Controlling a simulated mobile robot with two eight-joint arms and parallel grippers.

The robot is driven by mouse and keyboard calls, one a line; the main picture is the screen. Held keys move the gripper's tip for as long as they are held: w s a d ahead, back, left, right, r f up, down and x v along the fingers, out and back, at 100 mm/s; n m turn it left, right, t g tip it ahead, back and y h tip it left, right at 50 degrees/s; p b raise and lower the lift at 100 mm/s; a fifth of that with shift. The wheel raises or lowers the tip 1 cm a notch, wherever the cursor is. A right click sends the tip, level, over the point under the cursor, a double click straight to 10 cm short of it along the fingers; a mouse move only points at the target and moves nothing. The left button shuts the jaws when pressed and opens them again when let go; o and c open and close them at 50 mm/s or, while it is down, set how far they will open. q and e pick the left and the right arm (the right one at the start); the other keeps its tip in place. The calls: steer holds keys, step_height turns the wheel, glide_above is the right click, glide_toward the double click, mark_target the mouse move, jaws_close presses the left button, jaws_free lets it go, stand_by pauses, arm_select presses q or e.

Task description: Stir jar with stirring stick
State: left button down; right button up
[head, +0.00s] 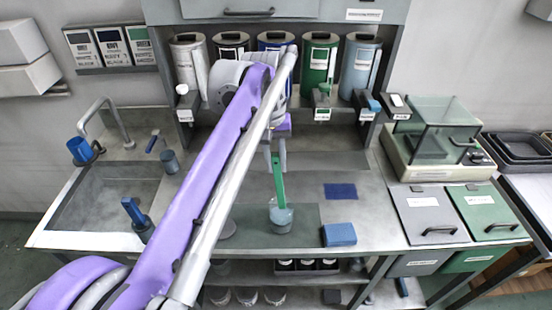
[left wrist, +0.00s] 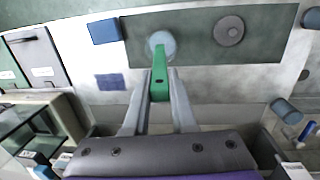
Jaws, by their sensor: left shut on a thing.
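The green stirring stick (head: 279,182) hangs nearly upright from my left gripper (head: 278,152), with its lower end at the mouth of the jar. The jar (head: 281,225) is a small grey-blue cup standing on a dark green mat. In the left wrist view, my left gripper (left wrist: 160,82) is shut on the stick (left wrist: 160,62), with one finger on each side. The stick's far end overlaps the round jar (left wrist: 162,40) there. How deep the tip sits inside is hidden. My right gripper is not in view.
A blue sponge-like block (head: 339,234) and a flat dark blue pad (head: 340,191) lie right of the jar. A sink (head: 105,195) is at left. Labelled canisters (head: 319,62) stand behind. A glass-covered device (head: 432,130) and lidded bins (head: 486,212) are at right.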

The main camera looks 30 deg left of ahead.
mark_target(276, 184)
arm_select(q)
steer(key=shift+f+b, duration=1.8)
steer(key=shift+f, duration=2)
steer(key=shift+w+a, duration=0.1)
